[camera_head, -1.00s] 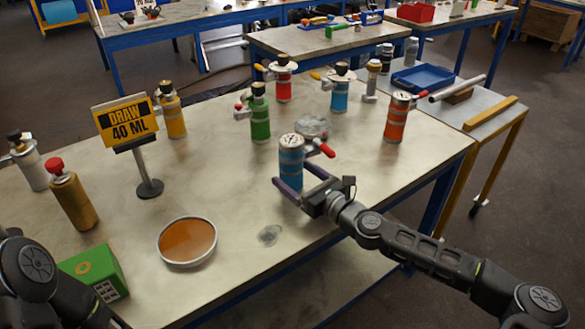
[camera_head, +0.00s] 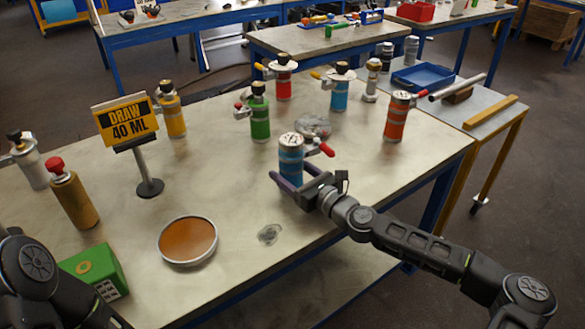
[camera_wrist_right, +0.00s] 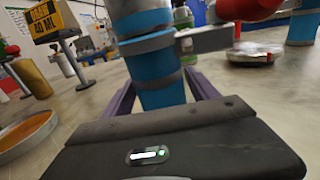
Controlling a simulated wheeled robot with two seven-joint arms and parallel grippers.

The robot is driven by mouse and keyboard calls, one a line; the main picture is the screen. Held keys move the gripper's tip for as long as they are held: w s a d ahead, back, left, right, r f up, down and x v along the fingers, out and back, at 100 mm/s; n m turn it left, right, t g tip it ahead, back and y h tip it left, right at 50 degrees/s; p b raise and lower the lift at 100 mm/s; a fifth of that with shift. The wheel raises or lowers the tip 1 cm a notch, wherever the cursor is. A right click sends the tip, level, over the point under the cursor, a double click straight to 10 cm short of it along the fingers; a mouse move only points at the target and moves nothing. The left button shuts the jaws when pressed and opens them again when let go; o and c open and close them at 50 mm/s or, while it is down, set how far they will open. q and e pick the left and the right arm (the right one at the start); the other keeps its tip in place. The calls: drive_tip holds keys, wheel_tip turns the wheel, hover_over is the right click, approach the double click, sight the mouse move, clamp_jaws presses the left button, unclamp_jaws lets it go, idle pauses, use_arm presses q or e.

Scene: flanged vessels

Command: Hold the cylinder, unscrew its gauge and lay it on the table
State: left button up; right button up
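A blue cylinder (camera_head: 290,165) with grey bands stands upright near the table's right front edge. Its top bears a pale round dial, likely the gauge (camera_head: 291,141), and a red-handled side valve (camera_head: 325,149) points right. My right gripper (camera_head: 292,181) reaches in low from the right, its purple fingers on either side of the cylinder. In the right wrist view the cylinder (camera_wrist_right: 160,90) stands between the spread fingers (camera_wrist_right: 163,100), with a gap beside at least one; its top is cut off. My left arm shows at the lower left, but its gripper is out of view.
Other cylinders, green (camera_head: 260,118), orange (camera_head: 397,120) and blue (camera_head: 341,92), stand behind. A "DRAW 40 ML" sign (camera_head: 125,120), an orange round dish (camera_head: 188,240) and a green box (camera_head: 97,270) are to the left. The table's front middle is mostly clear.

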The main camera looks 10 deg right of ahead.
clamp_jaws()
idle(0.5)
drive_tip(key=shift+r, duration=0.1)
